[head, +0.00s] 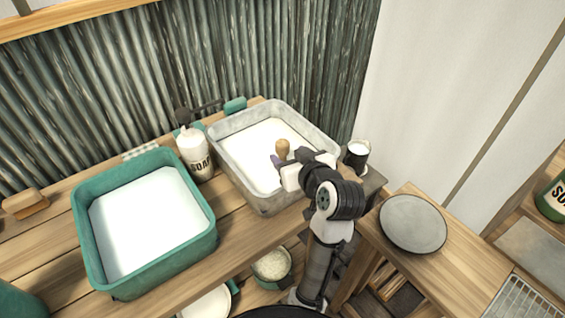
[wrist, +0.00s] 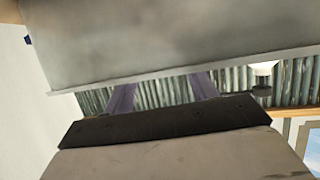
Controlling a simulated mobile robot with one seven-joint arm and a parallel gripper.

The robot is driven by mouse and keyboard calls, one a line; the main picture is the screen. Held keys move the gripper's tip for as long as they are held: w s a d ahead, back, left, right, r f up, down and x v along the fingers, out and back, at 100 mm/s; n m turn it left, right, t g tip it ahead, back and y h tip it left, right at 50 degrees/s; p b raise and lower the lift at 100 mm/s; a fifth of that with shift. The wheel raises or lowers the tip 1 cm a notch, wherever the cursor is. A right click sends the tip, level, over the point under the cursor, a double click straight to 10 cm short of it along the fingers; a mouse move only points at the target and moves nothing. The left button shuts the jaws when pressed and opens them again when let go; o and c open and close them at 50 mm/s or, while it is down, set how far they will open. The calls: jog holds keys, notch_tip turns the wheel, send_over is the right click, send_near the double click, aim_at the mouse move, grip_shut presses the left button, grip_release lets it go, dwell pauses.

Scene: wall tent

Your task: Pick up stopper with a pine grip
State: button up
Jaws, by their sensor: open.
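The stopper's pine grip (head: 283,147) shows in the head view as a rounded light-brown knob, upright over the grey metal basin (head: 308,127). Its lower part is hidden behind my gripper (head: 279,164). My gripper reaches over the basin's right side, with a purple finger close to the grip; I cannot tell whether they touch. In the wrist view my gripper's two purple fingers (wrist: 161,90) stand apart, open. Their tips are hidden behind a wide grey surface (wrist: 175,40), seemingly the basin wall. The stopper does not show in the wrist view.
A teal basin (head: 87,235) with white contents stands left. A soap bottle (head: 194,155) stands between the basins. A dark cup (head: 356,156) is close right of my arm. A round grey plate (head: 412,224) lies on the right-hand table. Corrugated metal (head: 180,80) backs the counter.

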aim_at(285, 150)
jog(key=shift+p+x, duration=0.9)
jog(key=shift+x, duration=2.15)
jog(key=shift+r, duration=0.1)
jog(key=shift+c, duration=0.3)
jog(key=c, duration=1)
jog(key=shift+r, duration=0.15)
jog(key=shift+c, duration=0.2)
